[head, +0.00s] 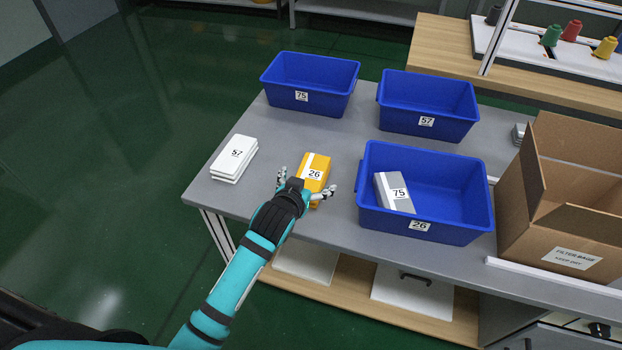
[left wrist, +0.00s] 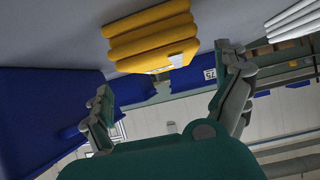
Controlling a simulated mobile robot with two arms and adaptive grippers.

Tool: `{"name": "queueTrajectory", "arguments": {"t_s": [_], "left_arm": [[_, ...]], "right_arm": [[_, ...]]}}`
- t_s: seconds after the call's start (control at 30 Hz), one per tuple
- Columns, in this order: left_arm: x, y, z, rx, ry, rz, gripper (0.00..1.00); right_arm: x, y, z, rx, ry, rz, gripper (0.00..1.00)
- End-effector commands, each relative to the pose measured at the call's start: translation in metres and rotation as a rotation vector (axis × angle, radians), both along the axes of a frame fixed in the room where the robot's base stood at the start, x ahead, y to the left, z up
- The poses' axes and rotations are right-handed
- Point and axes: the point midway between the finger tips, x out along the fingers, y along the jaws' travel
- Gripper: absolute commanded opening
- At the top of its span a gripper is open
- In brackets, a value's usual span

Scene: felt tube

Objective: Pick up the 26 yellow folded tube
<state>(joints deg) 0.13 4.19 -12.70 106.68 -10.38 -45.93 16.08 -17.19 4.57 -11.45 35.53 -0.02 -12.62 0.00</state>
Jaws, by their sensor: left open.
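The yellow folded tube (head: 314,172), labelled 26 with a white stripe, lies on the grey table between the white tube and the bin marked 26. In the left wrist view the yellow tube (left wrist: 150,38) shows its stacked folds, in front of and between the fingers. My left gripper (head: 307,191) is open, its fingers spread to either side of the tube's near end. I cannot tell whether either finger touches it. In the left wrist view the left gripper (left wrist: 168,80) is also open and empty. My right gripper is not in view.
A blue bin marked 26 (head: 384,226) stands close right, holding a grey tube labelled 75 (head: 383,192). Blue bins marked 75 (head: 325,102) and 57 (head: 400,125) stand behind. A white tube labelled 57 (head: 236,153) lies left. A cardboard box (head: 520,220) stands far right.

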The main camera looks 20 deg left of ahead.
Motion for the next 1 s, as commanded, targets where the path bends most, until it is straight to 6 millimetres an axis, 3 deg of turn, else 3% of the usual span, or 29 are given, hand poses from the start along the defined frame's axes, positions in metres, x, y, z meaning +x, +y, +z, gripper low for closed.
{"name": "queueTrajectory", "arguments": {"t_s": [0.4,0.7,1.0], "left_arm": [[0.043,0.004,-0.021,0.001,0.001,0.0,1.0],[0.049,0.004,-0.024,0.0,0.001,-0.001,1.0],[0.048,0.004,-0.024,0.0,0.001,-0.001,0.63]], "right_arm": [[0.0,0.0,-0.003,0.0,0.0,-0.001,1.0],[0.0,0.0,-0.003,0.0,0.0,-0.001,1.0],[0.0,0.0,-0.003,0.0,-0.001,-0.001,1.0]]}}
